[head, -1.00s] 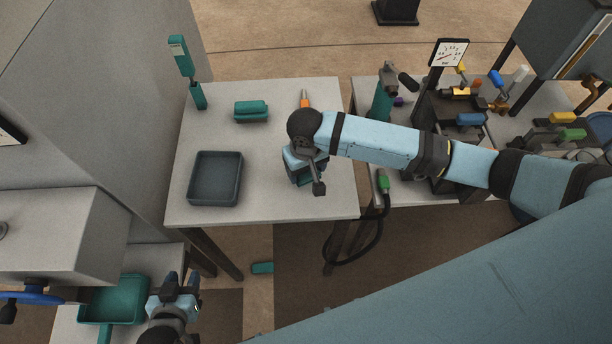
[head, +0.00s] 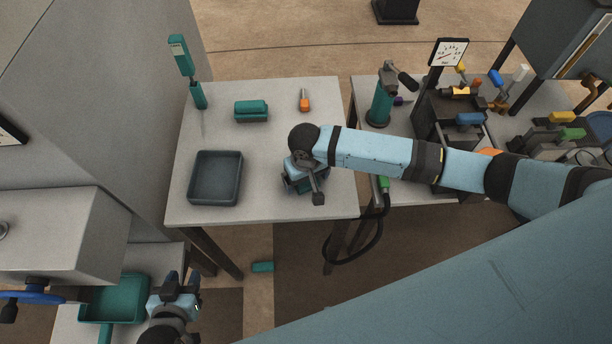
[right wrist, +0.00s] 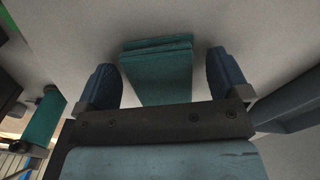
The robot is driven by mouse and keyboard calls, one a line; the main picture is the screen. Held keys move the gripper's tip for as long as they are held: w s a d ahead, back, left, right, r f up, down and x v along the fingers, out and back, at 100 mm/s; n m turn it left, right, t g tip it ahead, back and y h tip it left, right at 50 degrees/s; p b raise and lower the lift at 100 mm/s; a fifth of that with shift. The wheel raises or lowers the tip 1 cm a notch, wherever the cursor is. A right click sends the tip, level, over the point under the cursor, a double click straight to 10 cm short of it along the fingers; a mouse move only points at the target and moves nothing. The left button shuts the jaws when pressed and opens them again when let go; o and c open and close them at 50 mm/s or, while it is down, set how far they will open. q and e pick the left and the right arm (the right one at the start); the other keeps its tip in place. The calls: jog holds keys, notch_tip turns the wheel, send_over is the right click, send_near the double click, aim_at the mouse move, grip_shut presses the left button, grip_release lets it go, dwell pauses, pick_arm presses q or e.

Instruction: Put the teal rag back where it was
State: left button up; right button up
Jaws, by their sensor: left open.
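A teal, layered block that looks like the folded rag (right wrist: 158,80) lies on the pale tabletop between the two fingers of my right gripper (right wrist: 163,66) in the right wrist view. The fingers stand wide, with a gap visible at the rag's right side; contact at its left side is unclear. In the head view my right gripper (head: 305,178) is low over the table's front right part and mostly hides the rag. My left gripper (head: 182,281) is open and empty at the lower left, beside a teal tray (head: 121,297).
A teal piece (head: 262,267) lies on the floor. The press bench stands right.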

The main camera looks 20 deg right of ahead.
notch_tip(320, 180, up, 12)
jog(key=shift+r+b, duration=0.15)
jog(key=shift+b, duration=0.2)
dwell(0.7)
